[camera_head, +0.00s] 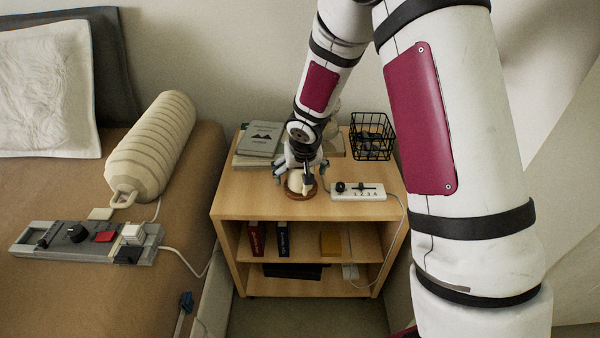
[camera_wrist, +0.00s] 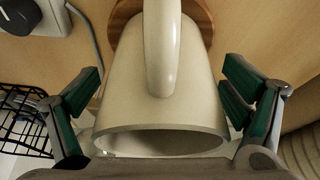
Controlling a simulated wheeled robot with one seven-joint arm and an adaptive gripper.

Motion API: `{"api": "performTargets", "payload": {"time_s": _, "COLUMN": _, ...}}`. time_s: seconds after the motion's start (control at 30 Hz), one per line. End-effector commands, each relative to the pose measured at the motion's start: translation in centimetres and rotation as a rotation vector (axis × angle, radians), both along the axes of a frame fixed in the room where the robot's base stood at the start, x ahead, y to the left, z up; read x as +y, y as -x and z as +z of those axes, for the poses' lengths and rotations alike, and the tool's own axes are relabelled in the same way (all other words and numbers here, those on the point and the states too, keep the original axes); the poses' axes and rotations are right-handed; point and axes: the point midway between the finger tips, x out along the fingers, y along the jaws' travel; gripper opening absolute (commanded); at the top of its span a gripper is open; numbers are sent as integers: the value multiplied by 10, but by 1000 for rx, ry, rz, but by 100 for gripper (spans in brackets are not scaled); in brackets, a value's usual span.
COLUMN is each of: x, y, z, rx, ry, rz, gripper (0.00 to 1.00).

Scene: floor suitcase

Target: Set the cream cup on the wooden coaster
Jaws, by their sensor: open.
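The cream cup (camera_head: 296,184) appears upright on the round wooden coaster (camera_head: 301,196) on top of the bedside shelf unit. In the wrist view the cup (camera_wrist: 135,85) fills the middle, with its handle facing the camera and its rim nearest. The coaster (camera_wrist: 124,16) shows past the cup's base on both sides. The contact beneath the cup is hidden. My gripper (camera_head: 301,167) is at the cup from above and behind. In the wrist view its fingers (camera_wrist: 162,72) are spread open on either side of the cup, with visible gaps.
A white control box (camera_head: 370,193) with a black knob sits close right of the coaster. A black wire basket (camera_head: 372,137) stands behind it. Books (camera_head: 258,140) lie at the back left. The shelf top's front left is clear. A bed (camera_head: 200,190) adjoins on the left.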

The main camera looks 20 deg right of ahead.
Motion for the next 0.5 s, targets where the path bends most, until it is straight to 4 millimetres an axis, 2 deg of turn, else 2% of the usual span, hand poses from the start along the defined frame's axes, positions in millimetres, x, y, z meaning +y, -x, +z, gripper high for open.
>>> {"api": "performTargets", "payload": {"time_s": 0.23, "x": 0, "y": 1, "z": 8, "rx": -1, "ry": 0, "rz": -1, "gripper": 92}}
{"api": "performTargets", "payload": {"time_s": 0.5, "x": 2, "y": 21, "z": 58, "rx": -4, "ry": 0, "rz": -2, "gripper": 92}}
